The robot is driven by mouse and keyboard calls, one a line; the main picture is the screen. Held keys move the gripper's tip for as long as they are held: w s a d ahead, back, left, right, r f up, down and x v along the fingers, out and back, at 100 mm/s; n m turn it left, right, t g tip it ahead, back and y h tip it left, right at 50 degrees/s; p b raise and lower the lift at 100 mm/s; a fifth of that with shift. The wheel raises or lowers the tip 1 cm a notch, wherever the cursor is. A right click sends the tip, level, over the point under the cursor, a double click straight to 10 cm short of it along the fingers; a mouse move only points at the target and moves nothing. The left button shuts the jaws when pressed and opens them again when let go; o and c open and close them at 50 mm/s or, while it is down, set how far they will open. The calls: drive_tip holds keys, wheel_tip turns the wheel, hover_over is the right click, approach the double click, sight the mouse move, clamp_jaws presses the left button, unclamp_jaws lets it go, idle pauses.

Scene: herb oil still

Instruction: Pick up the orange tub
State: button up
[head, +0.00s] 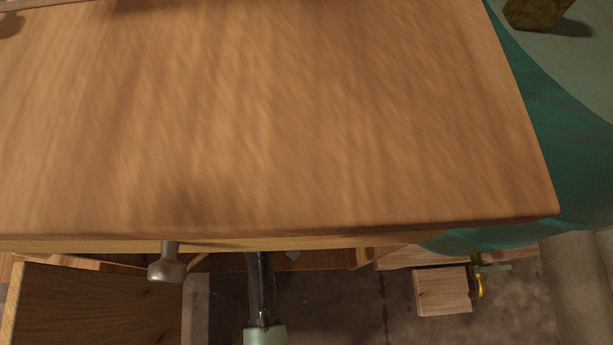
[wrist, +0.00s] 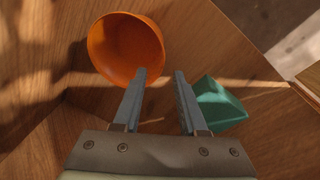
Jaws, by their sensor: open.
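The orange tub (wrist: 124,46) shows in the wrist view at upper left, round, with its open mouth towards the camera. It rests on brown wood. My gripper (wrist: 160,74) is open, with its two grey fingers apart and nothing held between them. The left fingertip overlaps the tub's lower right rim in the picture; I cannot tell whether it touches. In the head view the tub and my gripper are hidden below the wooden top.
A teal angular object (wrist: 220,104) lies just right of the right finger. In the head view a bare wooden top (head: 280,110) overhangs, with a grey knob (head: 167,268) at its front. A wooden panel (head: 95,305) stands lower left, and a wooden block (head: 442,291) lower right.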

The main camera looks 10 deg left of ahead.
drive_tip(key=f+b, duration=0.3)
drive_tip(key=f, duration=0.1)
drive_tip(key=w+f+b, duration=0.1)
drive_tip(key=f+b, duration=0.2)
drive_tip(key=f, duration=0.1)
drive_tip(key=w+f+b, duration=0.1)
drive_tip(key=f+b, duration=0.3)
drive_tip(key=shift+w+f, duration=0.15)
clamp_jaws()
idle(1.3)
